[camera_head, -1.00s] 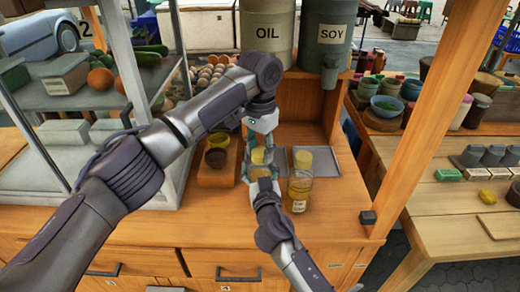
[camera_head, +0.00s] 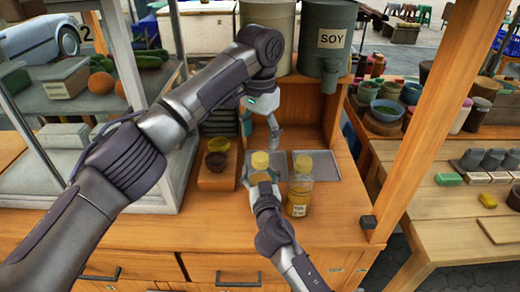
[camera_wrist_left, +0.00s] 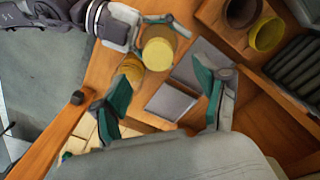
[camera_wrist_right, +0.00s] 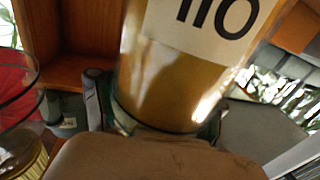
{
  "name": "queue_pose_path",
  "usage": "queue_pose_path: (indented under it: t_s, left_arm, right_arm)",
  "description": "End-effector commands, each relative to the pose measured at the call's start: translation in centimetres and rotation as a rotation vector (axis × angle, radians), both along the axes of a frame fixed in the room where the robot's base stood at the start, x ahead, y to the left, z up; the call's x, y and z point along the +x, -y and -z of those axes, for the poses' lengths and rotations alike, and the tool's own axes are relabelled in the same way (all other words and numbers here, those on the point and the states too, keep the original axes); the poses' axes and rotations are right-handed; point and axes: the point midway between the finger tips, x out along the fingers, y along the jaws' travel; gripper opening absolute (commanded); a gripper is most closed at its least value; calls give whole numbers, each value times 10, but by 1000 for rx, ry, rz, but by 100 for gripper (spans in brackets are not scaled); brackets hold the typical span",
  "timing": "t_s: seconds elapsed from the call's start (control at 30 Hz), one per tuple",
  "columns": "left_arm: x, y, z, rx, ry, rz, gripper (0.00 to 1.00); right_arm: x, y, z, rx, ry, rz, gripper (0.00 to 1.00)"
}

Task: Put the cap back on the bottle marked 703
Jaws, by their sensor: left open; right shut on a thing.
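My right gripper (camera_head: 262,196) is shut on a bottle of yellow liquid (camera_wrist_right: 170,80), held upright at the counter; a yellow cap (camera_head: 260,160) sits on its top. The cap also shows in the left wrist view (camera_wrist_left: 158,55). In the right wrist view the bottle's label (camera_wrist_right: 215,22) is cut off and reads something like "110". My left gripper (camera_head: 264,130) is open and empty, above and apart from that cap. I cannot read 703 on either bottle.
Two flat grey trays (camera_head: 322,163) lie behind the bottles. A wooden stand (camera_head: 216,181) with small yellow and dark bowls is at the left. The SOY container (camera_head: 327,50) stands on the shelf above. A wooden post (camera_head: 425,120) rises at the right; the counter front is clear.

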Motion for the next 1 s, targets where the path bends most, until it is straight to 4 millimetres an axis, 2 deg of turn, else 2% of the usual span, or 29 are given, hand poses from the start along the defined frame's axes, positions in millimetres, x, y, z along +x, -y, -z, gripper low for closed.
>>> queue_pose_path:
  t_s: [0.1, 0.3, 0.7, 0.73, 0.9, 1.0]
  left_arm:
    - [0, 1, -26, -1, 2, 1, 74]
    - [0, 0, -53, 1, 1, 1, 74]
    - [0, 0, -60, 1, -1, 2, 74]
    - [0, 0, -60, 1, -1, 2, 74]
    - [0, 0, -60, 1, -1, 1, 74]
    - [0, 0, -60, 1, -1, 1, 74]
  right_arm:
    - [0, 0, 1, 0, -2, 0, 0]
    - [0, 0, 1, 0, -2, 0, 0]
    - [0, 0, 1, 0, -2, 1, 0]
    - [0, 0, 1, 0, -2, 1, 70]
    - [0, 0, 1, 0, -1, 0, 99]
    - [0, 0, 0, 0, -1, 0, 100]
